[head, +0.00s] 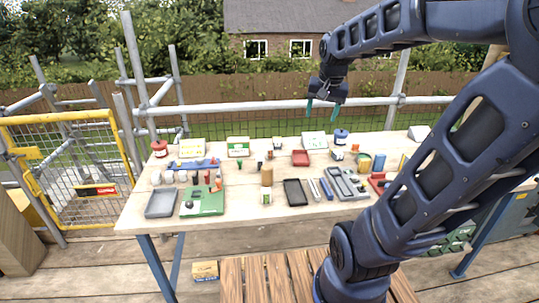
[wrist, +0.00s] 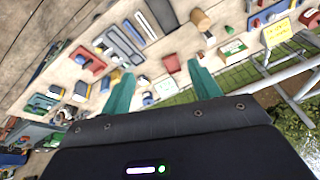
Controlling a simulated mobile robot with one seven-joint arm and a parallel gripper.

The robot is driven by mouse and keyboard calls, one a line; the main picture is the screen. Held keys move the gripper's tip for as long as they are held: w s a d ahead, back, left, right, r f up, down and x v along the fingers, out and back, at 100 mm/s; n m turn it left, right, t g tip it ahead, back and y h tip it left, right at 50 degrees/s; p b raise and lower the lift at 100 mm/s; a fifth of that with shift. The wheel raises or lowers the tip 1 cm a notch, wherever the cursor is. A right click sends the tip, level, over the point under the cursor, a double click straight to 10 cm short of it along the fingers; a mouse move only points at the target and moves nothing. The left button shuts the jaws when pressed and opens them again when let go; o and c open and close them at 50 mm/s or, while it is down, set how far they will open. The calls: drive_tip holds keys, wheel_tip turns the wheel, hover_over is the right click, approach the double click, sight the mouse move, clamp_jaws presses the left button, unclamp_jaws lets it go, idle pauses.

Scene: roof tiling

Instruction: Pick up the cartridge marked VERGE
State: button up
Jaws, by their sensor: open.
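No lettering is legible in either view, so I cannot tell which item is the cartridge marked VERGE. Several small upright pieces, some red and dark, stand on the left of the table near a small red one (head: 207,178). A tan block-like piece (head: 267,176) stands mid-table; it seems to show in the wrist view too (wrist: 202,20). A blue-teal cylinder (head: 379,163) stands at the right. My gripper (head: 322,111), with green fingers, is open and empty, high above the table's back edge. Its fingers also show in the wrist view (wrist: 160,70), with nothing between them touching.
The wooden table (head: 240,212) carries a grey tray (head: 161,204), a green tray (head: 203,201), a dark tray (head: 295,192) and a small red tray (head: 300,158). Scaffold rails (head: 270,102) run behind it. My arm covers part of the right side. The front edge is mostly clear.

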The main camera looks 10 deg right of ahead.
drive_tip(key=w+a+f+m+g, duration=0.15)
drive_tip(key=w+m, duration=0.25)
drive_tip(key=w, duration=1.1)
drive_tip(key=m+g, duration=0.2)
drive_tip(key=m, duration=0.7)
hover_over(270, 148)
drive_tip(key=f, duration=2.6)
drive_tip(key=shift+s+a, duration=0.2)
drive_tip(key=shift+a, duration=0.05)
drive_tip(key=shift+w+a+f+m, duration=0.15)
drive_tip(key=shift+w+f+m, duration=0.1)
drive_tip(key=shift+f+m, duration=0.25)
wheel_tip(270, 148, down, 6)
drive_tip(key=shift+r, duration=0.25)
drive_tip(key=shift+w+d+f, duration=0.1)
drive_tip(key=shift+d+f, duration=0.05)
drive_tip(key=shift+f, duration=1.15)
drive_tip(key=shift+w+d+f, duration=0.1)
drive_tip(key=shift+d+f, duration=0.05)
drive_tip(key=shift+f, duration=1.15)
drive_tip(key=shift+c, duration=0.2)
